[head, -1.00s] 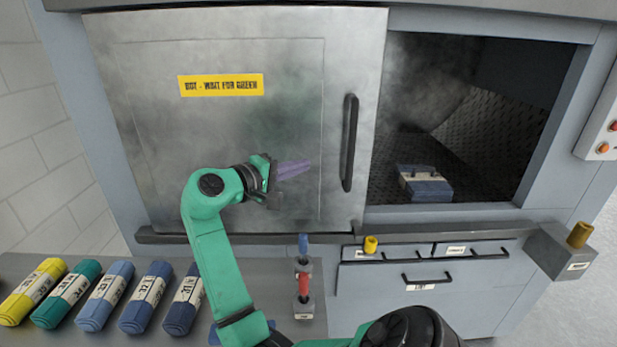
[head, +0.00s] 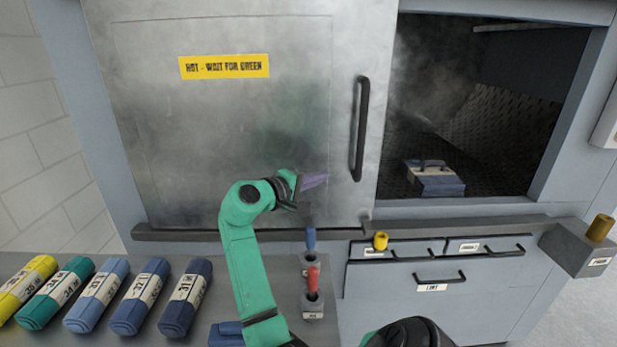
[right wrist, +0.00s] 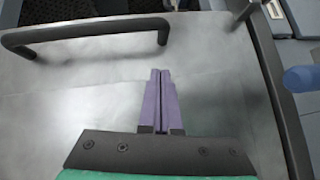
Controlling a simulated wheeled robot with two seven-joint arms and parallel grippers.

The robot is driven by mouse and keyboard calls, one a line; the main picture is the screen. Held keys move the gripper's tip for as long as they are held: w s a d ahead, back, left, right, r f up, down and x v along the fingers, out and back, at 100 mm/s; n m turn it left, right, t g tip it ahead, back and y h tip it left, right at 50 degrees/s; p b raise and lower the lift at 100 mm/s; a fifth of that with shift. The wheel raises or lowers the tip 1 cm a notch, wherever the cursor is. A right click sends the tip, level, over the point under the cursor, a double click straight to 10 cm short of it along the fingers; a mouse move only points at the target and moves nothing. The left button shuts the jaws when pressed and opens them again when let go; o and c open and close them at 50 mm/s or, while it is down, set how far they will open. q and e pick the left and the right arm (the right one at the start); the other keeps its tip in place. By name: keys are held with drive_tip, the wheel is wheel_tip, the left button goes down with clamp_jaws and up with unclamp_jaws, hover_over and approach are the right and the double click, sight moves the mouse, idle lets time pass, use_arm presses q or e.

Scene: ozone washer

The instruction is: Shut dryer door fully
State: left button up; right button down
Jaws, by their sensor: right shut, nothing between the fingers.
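The dryer door (head: 220,130) is a grey metal sliding panel with a yellow "HOT - WAIT FOR GREEN" label. It covers the left of the opening, and the right part of the opening (head: 480,110) stands uncovered. Its black vertical handle (head: 361,128) is near the door's right edge and also shows in the right wrist view (right wrist: 90,30). My right gripper (head: 318,180) has purple fingers, shut and empty, in front of the door, left of and below the handle. In the right wrist view its fingers (right wrist: 160,85) point toward the door, apart from the handle. My left gripper is not in view.
A blue-grey block with a handle (head: 435,180) lies inside the chamber. Rolled cloths (head: 140,297) lie on the left bench. A red-handled tool (head: 312,280) and a blue one stand near my arm. A ledge (head: 300,228) runs below the door; drawers (head: 440,265) are at right.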

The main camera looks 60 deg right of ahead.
sight(351, 174)
drive_tip(key=s+d, duration=0.1)
drive_tip(key=s+d+p, duration=0.1)
drive_tip(key=d, duration=0.1)
drive_tip(key=s+d+f+p, duration=0.1)
drive_tip(key=d, duration=0.1)
drive_tip(key=shift+s+d+f+p, duration=0.1)
drive_tip(key=shift+s+d+p, duration=0.15)
drive_tip(key=shift+s, duration=0.2)
drive_tip(key=shift+w, duration=0.1)
drive_tip(key=shift+f, duration=0.1)
